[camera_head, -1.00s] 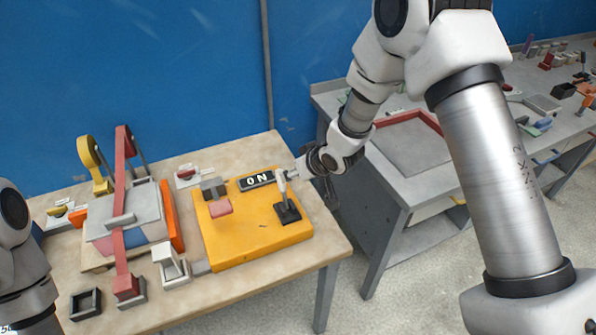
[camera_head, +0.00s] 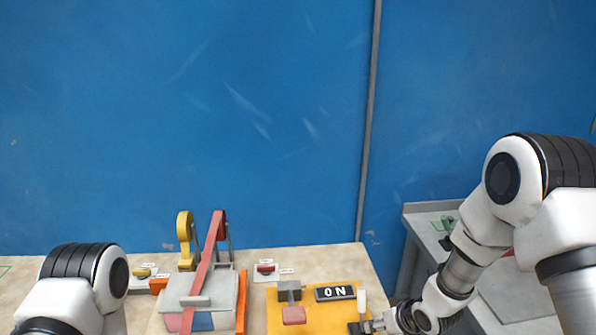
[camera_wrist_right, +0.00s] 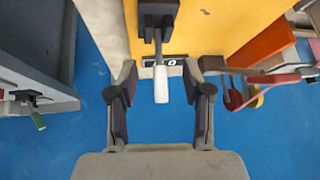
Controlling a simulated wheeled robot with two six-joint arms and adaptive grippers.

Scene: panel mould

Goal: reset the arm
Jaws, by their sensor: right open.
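My right gripper (camera_head: 375,324) is beside the right edge of the yellow panel (camera_head: 312,322) in the head view. In the right wrist view my right gripper (camera_wrist_right: 160,100) is open, with its two fingers apart on either side of a white-handled lever (camera_wrist_right: 161,84). The fingers do not appear to touch the handle.
A red-armed press (camera_head: 207,262) with a grey body and a yellow hook (camera_head: 185,240) stand left of the panel. A small red switch (camera_head: 266,268) sits behind it. A grey side table (camera_head: 430,222) stands at the right. A blue wall (camera_head: 200,120) closes the back.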

